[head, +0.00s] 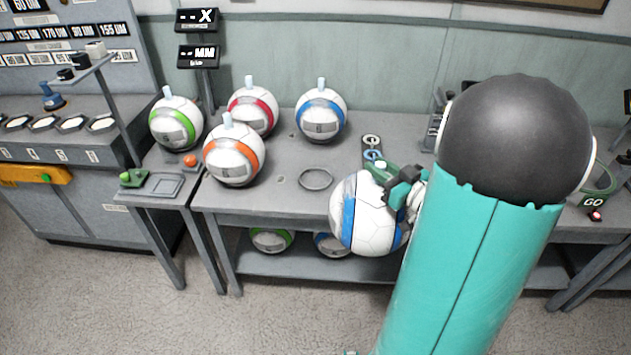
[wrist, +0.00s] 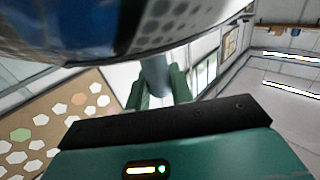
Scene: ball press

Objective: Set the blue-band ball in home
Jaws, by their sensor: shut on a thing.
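A white ball with a blue band (head: 365,222) hangs from my gripper (head: 393,180) in front of the bench's front edge, to the right of an empty grey ring (head: 316,179). The ball is tilted, its blue band near upright. In the wrist view the green fingers (wrist: 160,88) are shut on the grey stem (wrist: 156,75) of the ball, whose curved side (wrist: 75,30) fills the top. A second blue-band ball (head: 320,118) stands upright on the bench behind the ring. No label reading home is legible.
Orange-band (head: 233,155), red-band (head: 252,112) and green-band (head: 175,124) balls stand on the left of the bench (head: 270,203). More balls lie on the lower shelf (head: 290,265). A small scale-like stand (head: 165,185) is at the left. My arm hides the bench's right part.

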